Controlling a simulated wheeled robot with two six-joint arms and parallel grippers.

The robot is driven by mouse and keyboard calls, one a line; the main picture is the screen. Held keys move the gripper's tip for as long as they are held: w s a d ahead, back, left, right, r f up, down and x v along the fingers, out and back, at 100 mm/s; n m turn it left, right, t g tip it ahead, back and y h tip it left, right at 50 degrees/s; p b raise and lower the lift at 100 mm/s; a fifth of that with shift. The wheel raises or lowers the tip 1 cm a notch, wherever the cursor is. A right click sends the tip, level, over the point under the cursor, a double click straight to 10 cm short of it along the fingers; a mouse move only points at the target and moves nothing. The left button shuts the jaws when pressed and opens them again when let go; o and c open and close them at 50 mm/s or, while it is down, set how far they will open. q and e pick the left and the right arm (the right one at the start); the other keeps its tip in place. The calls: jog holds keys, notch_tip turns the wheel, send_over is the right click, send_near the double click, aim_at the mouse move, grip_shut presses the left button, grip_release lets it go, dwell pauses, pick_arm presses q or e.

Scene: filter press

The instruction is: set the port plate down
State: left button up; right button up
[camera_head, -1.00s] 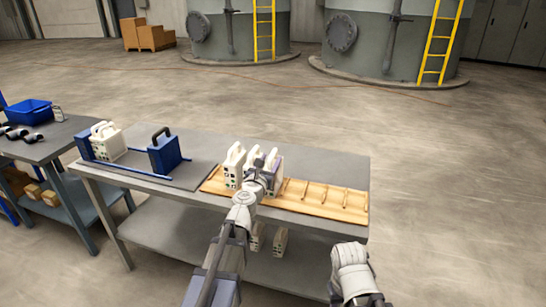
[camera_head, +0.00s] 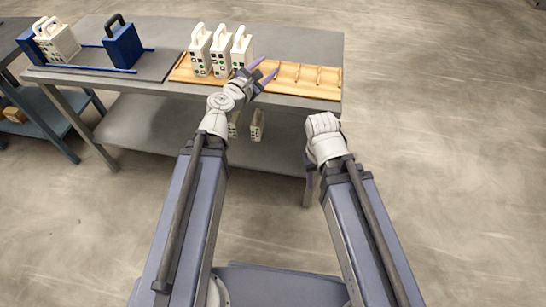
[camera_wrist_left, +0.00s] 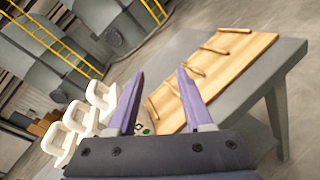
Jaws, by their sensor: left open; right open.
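Three white port plates stand upright side by side at the left part of the wooden rack (camera_head: 300,80): a left one (camera_head: 200,52), a middle one (camera_head: 221,52) and a right one (camera_head: 242,48). Their handles point up. My left gripper (camera_head: 266,74) is open and empty, just in front and to the right of the right plate, apart from it. In the left wrist view the open fingers (camera_wrist_left: 157,100) frame the rack, with the white plates (camera_wrist_left: 80,125) to their left. My right gripper is at the end of the right arm (camera_head: 324,135), in front of the table; its fingers are hidden.
A blue press frame with a blue end block (camera_head: 122,45) and a white plate (camera_head: 62,40) stands at the table's left. More white plates (camera_head: 257,124) are on the lower shelf. The rack's right slots are empty.

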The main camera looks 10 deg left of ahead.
pick_arm(q)
jog(key=s+d+f+m+g+h, duration=0.2)
jog(key=s+d+f+m+g, duration=0.85)
jog(key=d+f+m, duration=0.5)
jog(key=s+a+f+m+g+y, duration=0.2)
jog(key=s+a+m+y, duration=0.2)
jog(key=s+m, duration=0.2)
jog(key=s+a+f+m+g+y, duration=0.1)
jog(key=s+a+m+g+y, duration=0.2)
jog(key=s+a+m+y, duration=0.1)
jog(key=s+m+y, duration=0.1)
jog(key=s+m, duration=0.1)
jog(key=m, duration=0.1)
jog(key=shift+s+a+f+m, duration=0.35)
jog(key=shift+s, duration=0.05)
